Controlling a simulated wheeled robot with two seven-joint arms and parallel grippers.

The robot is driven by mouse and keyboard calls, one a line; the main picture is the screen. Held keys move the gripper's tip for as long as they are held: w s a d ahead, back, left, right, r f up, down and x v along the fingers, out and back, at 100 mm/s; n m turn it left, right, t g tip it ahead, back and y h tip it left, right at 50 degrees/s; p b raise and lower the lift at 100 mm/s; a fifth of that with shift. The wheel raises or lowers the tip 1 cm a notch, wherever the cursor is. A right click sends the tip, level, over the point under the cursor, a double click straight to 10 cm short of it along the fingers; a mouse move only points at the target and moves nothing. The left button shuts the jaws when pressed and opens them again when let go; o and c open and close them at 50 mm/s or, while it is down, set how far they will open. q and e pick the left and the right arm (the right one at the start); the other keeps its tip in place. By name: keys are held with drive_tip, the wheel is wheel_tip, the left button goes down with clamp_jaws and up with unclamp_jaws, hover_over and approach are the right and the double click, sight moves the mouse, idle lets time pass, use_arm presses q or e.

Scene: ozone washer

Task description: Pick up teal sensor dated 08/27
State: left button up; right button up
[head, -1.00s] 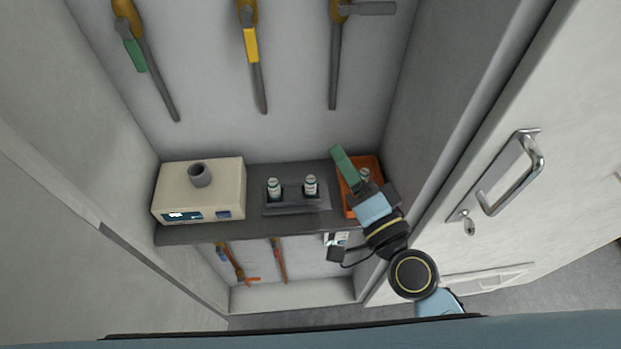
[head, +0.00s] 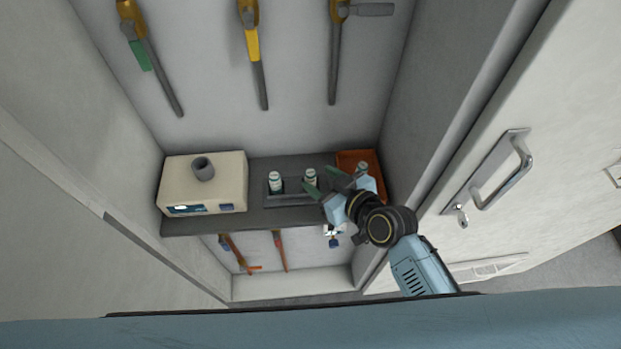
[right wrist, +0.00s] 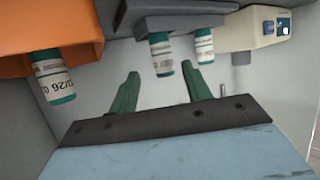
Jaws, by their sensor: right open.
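Two white-labelled sensors with teal ends stand in a dark holder on the shelf, a left one (head: 275,183) and a right one (head: 310,178). In the right wrist view they hang inverted (right wrist: 204,45) (right wrist: 160,52); their dates are too small to read. A third such sensor (right wrist: 52,76) is at the orange bin, its label partly reading "/26 0". My right gripper (head: 325,180) is open and empty, its green fingers pointing at the holder beside the right sensor. In the right wrist view this sensor lies between and beyond the fingertips (right wrist: 162,82). My left gripper is not in view.
A beige device (head: 225,180) with a grey cup-like top stands at the shelf's left. The orange bin (head: 345,160) is at the right end. The dark shelf (head: 250,222) has cabinet walls on both sides. Tools hang above and below; an open door (head: 500,110) is at right.

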sight(306, 171)
drive_tip(key=shift+a+r+x, duration=0.1)
drive_tip(key=shift+r+x, duration=0.05)
drive_tip(key=shift+x, duration=1.25)
drive_tip(key=shift+a+r+x, duration=0.1)
drive_tip(key=shift+a+x, duration=0.05)
drive_tip(key=shift+x, duration=1.25)
drive_tip(key=shift+s, duration=0.1)
clamp_jaws()
